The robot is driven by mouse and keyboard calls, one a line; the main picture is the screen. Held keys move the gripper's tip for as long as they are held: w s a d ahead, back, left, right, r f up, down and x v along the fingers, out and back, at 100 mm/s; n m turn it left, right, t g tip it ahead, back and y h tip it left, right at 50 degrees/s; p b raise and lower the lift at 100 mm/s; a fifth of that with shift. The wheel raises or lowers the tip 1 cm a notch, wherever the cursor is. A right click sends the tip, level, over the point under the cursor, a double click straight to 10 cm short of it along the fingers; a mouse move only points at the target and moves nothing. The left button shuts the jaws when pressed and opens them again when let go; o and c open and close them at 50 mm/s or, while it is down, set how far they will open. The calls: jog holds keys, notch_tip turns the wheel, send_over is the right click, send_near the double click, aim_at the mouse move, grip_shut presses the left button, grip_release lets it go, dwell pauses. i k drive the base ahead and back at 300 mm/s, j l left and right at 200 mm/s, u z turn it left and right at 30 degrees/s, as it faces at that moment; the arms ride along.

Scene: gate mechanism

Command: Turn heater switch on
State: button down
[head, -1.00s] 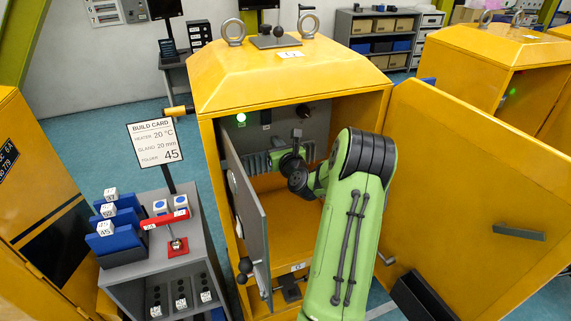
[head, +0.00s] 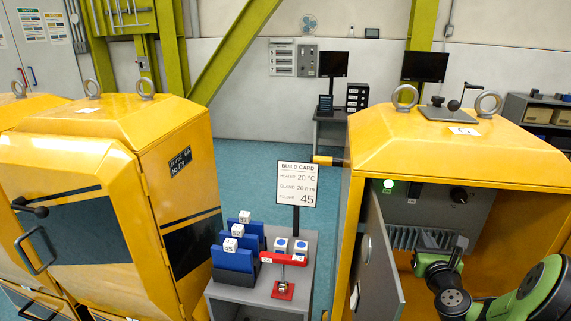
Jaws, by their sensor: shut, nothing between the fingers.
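No control in view has a readable heater label. My green arm reaches in from the lower right. My gripper (head: 462,242) shows small and dark at its end, shut and empty, in front of the fins and below the knob. Its fingertips are hard to make out.
The cabinet's grey inner door (head: 380,265) stands open left of my arm. Another yellow cabinet (head: 110,190) stands far left.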

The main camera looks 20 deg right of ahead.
aim_at(415, 189)
jog(key=k, duration=1)
